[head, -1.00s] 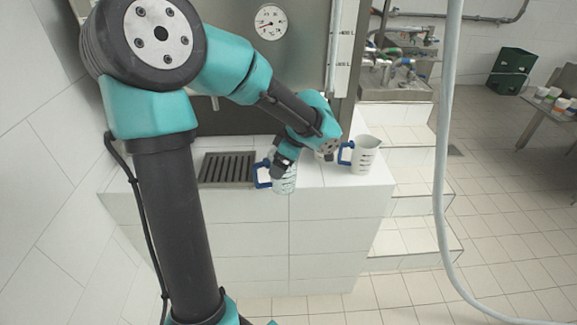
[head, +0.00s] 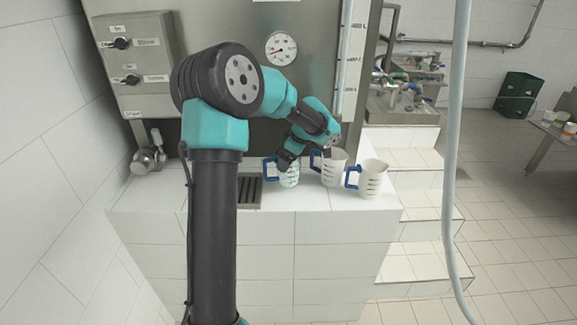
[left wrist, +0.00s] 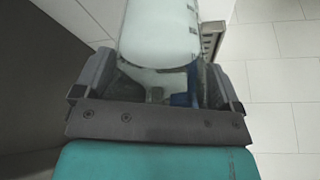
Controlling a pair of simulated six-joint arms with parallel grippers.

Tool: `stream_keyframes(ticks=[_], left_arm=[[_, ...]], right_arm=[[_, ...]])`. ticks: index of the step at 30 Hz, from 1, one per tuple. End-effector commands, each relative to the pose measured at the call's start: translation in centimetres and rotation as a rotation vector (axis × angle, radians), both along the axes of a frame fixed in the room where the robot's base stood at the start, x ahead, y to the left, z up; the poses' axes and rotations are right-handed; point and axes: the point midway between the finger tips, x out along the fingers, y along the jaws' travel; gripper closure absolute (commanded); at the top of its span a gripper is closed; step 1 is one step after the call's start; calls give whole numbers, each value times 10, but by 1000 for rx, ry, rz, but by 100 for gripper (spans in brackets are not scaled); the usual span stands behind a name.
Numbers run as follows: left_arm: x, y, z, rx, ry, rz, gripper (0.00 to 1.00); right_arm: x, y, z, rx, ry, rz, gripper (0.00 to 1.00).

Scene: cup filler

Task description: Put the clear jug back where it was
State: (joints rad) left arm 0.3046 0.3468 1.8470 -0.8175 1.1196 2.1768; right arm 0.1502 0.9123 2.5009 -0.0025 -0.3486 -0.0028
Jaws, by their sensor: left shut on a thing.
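The clear jug (head: 289,177) with a blue handle is at the left of the row of jugs, at the white tiled ledge (head: 330,202). My left gripper (head: 287,160) is shut on this jug near its top. I cannot tell whether the jug's base touches the ledge. In the left wrist view, the jug (left wrist: 160,35) runs up from between the fingers, pale and see-through, with part of its blue handle beside the right finger. My right gripper is not in view.
Two more jugs with blue handles, a middle one (head: 333,169) and a right one (head: 373,181), stand close by on the right. A dark drain grate (head: 249,191) lies left of the held jug. A steel tank with a gauge (head: 281,48) rises behind. A pale hose (head: 452,150) hangs at the right.

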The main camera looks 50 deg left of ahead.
Motion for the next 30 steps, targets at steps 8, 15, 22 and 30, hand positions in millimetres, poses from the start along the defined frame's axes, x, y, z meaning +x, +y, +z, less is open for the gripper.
stream_keyframes(ticks=[8, 15, 22, 30], left_arm=[[8, 10, -1, 0, -1, 0, 51], [8, 10, -5, -1, 1, -1, 51], [8, 9, -31, -1, 1, -1, 51], [8, 9, -36, 0, -1, 0, 51]], right_arm=[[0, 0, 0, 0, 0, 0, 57], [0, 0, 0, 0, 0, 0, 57], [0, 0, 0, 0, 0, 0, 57], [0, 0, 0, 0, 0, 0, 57]])
